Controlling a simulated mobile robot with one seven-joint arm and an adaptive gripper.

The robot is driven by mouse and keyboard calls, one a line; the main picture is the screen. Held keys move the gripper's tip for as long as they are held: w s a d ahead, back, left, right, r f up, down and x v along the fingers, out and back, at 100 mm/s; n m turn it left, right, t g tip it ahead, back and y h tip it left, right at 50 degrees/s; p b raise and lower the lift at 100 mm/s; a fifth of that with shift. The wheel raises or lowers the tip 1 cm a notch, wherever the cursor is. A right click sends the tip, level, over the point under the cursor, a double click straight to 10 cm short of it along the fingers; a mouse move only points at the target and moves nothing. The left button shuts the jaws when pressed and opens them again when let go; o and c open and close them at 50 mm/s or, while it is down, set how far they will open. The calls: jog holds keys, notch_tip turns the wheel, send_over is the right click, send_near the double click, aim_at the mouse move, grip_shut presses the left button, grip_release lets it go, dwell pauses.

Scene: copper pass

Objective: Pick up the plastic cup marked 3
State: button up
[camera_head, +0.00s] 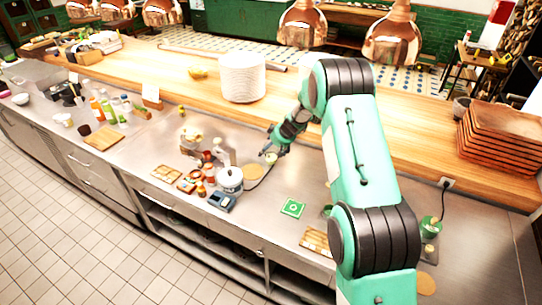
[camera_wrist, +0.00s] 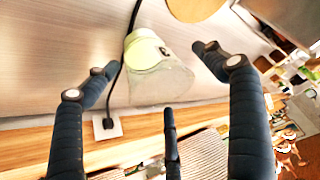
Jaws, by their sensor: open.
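A clear plastic cup with a pale green end (camera_wrist: 147,52) lies between the spread fingers of my gripper (camera_wrist: 157,70) in the wrist view. A small dark mark shows on the green end, but I cannot read it. The fingers are open, one on each side of the cup and a third below it in the picture. I cannot tell whether any finger touches it. In the head view, my gripper (camera_head: 279,149) is over the steel counter, right by a small pale cup (camera_head: 271,157).
A black cord (camera_wrist: 122,60) runs close to the cup, down to a wall socket (camera_wrist: 107,125). A round wooden board (camera_head: 253,171), a white pot (camera_head: 229,179) and several small pots stand left of the gripper. A plate stack (camera_head: 242,77) stands on the wooden shelf behind.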

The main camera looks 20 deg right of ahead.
jog(key=shift+c, duration=0.6)
jog(key=c, duration=1)
jog(key=shift+c, duration=0.2)
jog(key=shift+r, duration=0.25)
jog(key=s+a+r+b, duration=0.1)
jog(key=s+r, duration=0.3)
jog(key=s, duration=1.1)
jog(key=shift+s+a+r+b, duration=0.2)
jog(key=shift+s+a+b, duration=0.15)
jog(key=shift+b, duration=0.55)
jog(key=shift+s, duration=0.1)
dwell(0.6)
